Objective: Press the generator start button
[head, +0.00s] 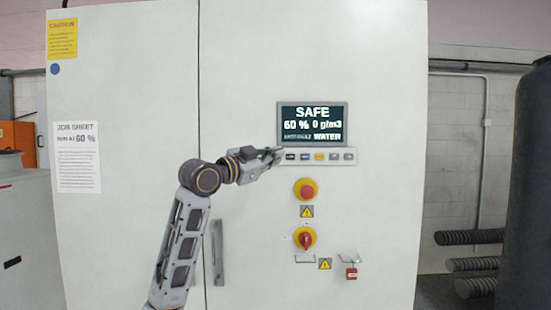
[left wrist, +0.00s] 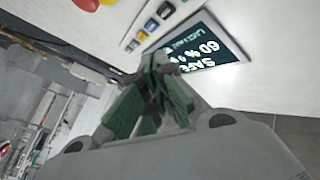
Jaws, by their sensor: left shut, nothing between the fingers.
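A white cabinet (head: 240,60) carries a dark display (head: 312,125) reading SAFE, 60 % and 0 g/m3. Below it runs a row of small buttons (head: 319,156), one of them yellow; their labels are too small to read. My left gripper (head: 277,153) is shut and empty, at the left end of the row and partly in front of it. In the left wrist view the shut green-padded fingers (left wrist: 150,85) point toward the panel, near the display (left wrist: 205,50) and button row (left wrist: 150,25). I cannot tell whether they touch a button. My right gripper is not in view.
A red emergency stop (head: 306,189) and a red rotary switch on yellow (head: 305,239) sit below the buttons. A red padlock (head: 351,273) hangs lower right. A job sheet (head: 77,157) reads 60 %. A dark tank (head: 528,190) stands at right.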

